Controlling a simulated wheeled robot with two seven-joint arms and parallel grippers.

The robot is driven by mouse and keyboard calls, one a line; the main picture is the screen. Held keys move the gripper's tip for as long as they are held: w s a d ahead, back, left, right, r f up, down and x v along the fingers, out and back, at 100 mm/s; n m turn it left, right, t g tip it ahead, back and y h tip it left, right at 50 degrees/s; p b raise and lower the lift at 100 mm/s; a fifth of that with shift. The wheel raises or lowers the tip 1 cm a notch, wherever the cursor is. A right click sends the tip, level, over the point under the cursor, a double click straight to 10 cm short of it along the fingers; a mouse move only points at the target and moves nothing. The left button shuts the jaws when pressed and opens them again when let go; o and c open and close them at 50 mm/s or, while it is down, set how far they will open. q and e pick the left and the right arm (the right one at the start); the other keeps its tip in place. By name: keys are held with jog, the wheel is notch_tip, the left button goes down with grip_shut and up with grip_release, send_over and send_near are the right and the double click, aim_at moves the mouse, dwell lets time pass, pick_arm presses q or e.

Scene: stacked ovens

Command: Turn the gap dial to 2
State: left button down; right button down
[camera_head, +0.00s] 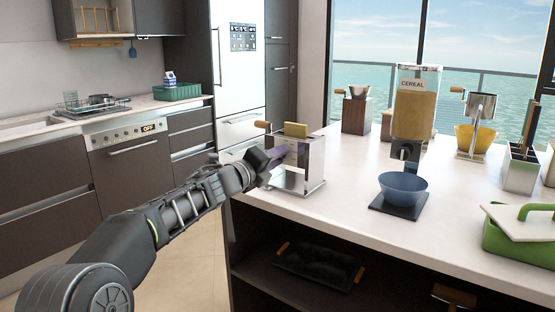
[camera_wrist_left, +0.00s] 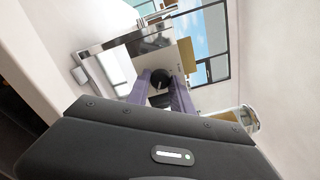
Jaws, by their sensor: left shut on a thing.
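The steel pasta machine (camera_head: 308,160) stands upright at the left end of the counter, with a wooden crank handle (camera_head: 262,124) and a yellow slab (camera_head: 297,130) at its top. Its round black gap dial (camera_wrist_left: 160,77) shows in the left wrist view on the machine's side face. My left gripper (camera_head: 272,158) is at that face, its purple fingers either side of the dial and shut on it; it also shows in the left wrist view (camera_wrist_left: 161,84). In the head view the gripper hides the dial. The dial's numbers are too small to read. My right gripper is not in view.
A cereal dispenser (camera_head: 415,110) and a blue bowl (camera_head: 403,186) stand right of the machine. A wooden-bodied grinder (camera_head: 356,112) stands behind. A green container (camera_head: 515,240) is at the right. The white countertop (camera_head: 345,215) is clear in front of the machine.

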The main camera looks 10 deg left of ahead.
pick_arm(q)
jog(key=c, duration=1.2)
grip_release()
jog(key=shift+o, duration=0.2)
jog(key=v, duration=0.8)
jog(key=shift+b, duration=0.45)
